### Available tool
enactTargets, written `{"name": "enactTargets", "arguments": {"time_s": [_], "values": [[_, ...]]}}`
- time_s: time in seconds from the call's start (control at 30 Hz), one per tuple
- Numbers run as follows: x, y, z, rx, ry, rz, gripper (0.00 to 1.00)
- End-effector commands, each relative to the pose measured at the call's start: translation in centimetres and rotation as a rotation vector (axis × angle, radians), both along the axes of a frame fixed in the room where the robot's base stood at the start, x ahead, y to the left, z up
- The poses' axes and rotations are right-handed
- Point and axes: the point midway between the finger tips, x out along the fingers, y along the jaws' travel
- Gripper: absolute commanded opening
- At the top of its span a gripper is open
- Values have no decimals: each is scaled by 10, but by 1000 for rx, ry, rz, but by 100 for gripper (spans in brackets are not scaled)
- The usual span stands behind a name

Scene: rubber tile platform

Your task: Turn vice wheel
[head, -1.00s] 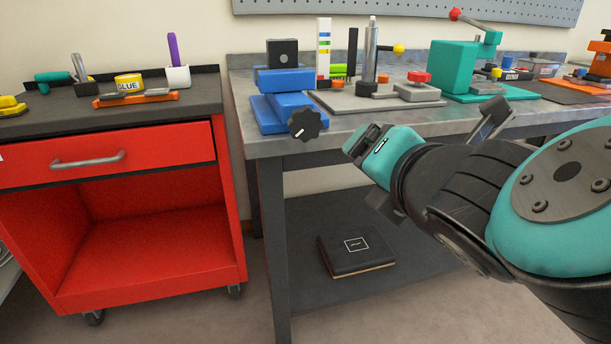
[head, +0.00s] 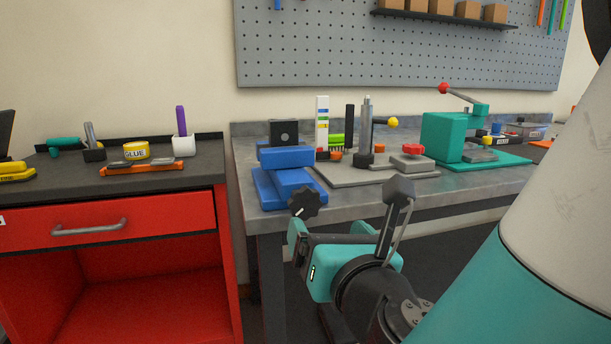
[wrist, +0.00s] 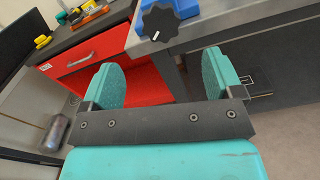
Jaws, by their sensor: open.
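The blue vice (head: 287,180) stands at the left front corner of the grey workbench. Its black lobed wheel (head: 304,202) with a white mark faces out over the bench's front edge. My gripper (head: 294,236) is open and empty, just below the wheel in the head view. In the wrist view my gripper (wrist: 160,80) shows two teal fingers spread wide. The wheel (wrist: 159,21) is there beyond the fingertips, above and between them, and not touched. Part of the vice (wrist: 183,8) is cut off at the top of the wrist view.
The workbench (head: 262,222) also holds a grey plate with a post and red knob, and a teal press (head: 443,138). A red tool cart (head: 120,225) stands close to its left. A pegboard (head: 330,60) hangs behind. The space before the wheel is open.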

Motion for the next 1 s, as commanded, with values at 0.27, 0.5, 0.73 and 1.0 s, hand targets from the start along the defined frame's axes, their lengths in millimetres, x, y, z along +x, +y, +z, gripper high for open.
{"name": "enactTargets", "arguments": {"time_s": [0.27, 0.5, 0.73, 1.0], "values": [[50, 14, 7, -2, 3, -3, 86], [93, 25, 3, 3, 0, -2, 86], [113, 32, 0, 2, 1, 0, 86], [115, 33, -1, 0, 2, 1, 86]]}}
